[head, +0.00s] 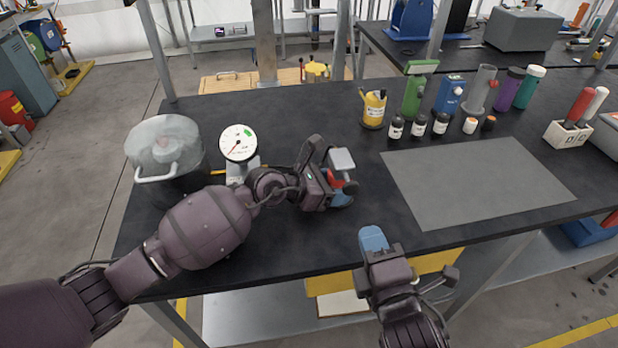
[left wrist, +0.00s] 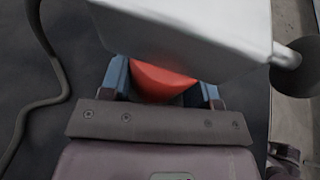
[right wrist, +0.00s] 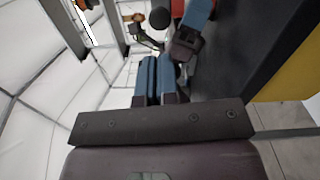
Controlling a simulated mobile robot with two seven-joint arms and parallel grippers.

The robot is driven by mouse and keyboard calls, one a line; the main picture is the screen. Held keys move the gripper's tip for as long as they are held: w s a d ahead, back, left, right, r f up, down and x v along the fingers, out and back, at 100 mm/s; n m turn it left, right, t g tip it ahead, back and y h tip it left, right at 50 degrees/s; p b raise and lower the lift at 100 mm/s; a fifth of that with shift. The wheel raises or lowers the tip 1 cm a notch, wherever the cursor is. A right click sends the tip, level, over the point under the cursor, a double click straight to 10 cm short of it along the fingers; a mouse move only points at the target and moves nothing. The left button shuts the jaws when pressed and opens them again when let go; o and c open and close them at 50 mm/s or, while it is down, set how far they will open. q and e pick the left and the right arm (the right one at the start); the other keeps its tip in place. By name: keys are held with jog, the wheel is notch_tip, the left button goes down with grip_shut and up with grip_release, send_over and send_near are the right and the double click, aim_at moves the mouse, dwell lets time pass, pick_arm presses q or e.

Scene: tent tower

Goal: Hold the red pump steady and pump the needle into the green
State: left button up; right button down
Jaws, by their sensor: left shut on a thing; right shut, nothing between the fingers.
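A grey block (head: 342,160) sits above the red body. My right gripper (head: 373,240) is shut and empty at the bench's front edge, apart from the pump; its blue fingers touch (right wrist: 157,80).
A pot with a clear lid (head: 165,140) stands left of the gauge. A grey mat (head: 475,182) lies at right. Small bottles, a yellow cup (head: 373,108) and several coloured containers stand behind it. The bench between pump and mat is clear.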

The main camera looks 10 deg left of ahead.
aim_at(352, 191)
jog(key=shift+s+d+f+n, duration=0.1)
jog(key=shift+s+d+n, duration=0.45)
jog(key=shift+n, duration=2.2)
jog(key=shift+s+r+n, duration=0.1)
jog(key=shift+s+n, duration=1)
jog(key=shift+n, duration=1.7)
jog(key=shift+s+d+f+n, duration=0.1)
jog(key=shift+s+d+n, duration=0.45)
jog(key=shift+n, duration=2.2)
jog(key=shift+s+a, duration=0.2)
jog(key=shift+a, duration=0.05)
jog(key=x, duration=1.4)
